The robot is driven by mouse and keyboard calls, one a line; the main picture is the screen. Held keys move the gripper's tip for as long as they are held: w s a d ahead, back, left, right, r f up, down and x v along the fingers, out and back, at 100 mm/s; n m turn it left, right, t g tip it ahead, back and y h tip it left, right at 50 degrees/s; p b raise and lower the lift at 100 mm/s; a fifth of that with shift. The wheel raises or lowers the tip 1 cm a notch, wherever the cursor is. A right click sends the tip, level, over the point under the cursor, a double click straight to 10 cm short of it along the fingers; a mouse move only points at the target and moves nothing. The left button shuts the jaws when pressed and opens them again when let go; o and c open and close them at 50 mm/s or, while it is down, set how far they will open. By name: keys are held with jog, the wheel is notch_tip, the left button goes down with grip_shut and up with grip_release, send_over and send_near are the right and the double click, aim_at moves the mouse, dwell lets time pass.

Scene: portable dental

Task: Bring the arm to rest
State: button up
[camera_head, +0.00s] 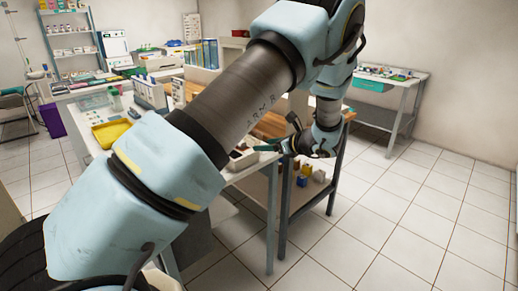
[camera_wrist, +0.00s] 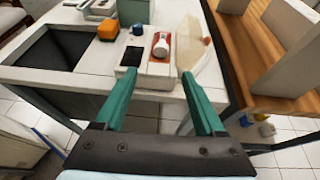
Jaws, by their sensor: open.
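My arm stretches across the head view from lower left to upper right and bends down at the far end. My gripper (camera_head: 268,148) is beside the right end of the white worktable (camera_head: 245,172). In the wrist view my gripper (camera_wrist: 156,92) shows two green fingers spread wide apart, with nothing between them. The fingers point at the front edge of the white worktable (camera_wrist: 150,95). The gripper's base is dark grey with screws.
The wrist view shows a red and white item (camera_wrist: 161,46), an orange block (camera_wrist: 109,31) and a small blue item (camera_wrist: 138,29) on the white top. A wooden bench (camera_wrist: 262,62) adjoins at right. The tiled floor (camera_head: 420,230) at right is clear.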

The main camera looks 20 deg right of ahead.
jog(key=shift+s+d+r, duration=0.15)
jog(key=shift+s, duration=0.15)
dwell(0.4)
jog(key=s+a+n+g, duration=0.3)
jog(key=a+n+g, duration=0.6)
jog(key=a, duration=1)
jog(key=s+a+r+n+h, duration=0.2)
jog(key=s+a+n+h, duration=0.1)
jog(key=s+a+n, duration=0.4)
jog(key=s+a+r+n+g+h, duration=0.1)
jog(key=s+a+r+n+h, duration=0.2)
jog(key=s+a+n, duration=0.5)
jog(key=n, duration=0.5)
jog(key=shift+s+r+h, duration=0.25)
jog(key=shift+h, duration=0.05)
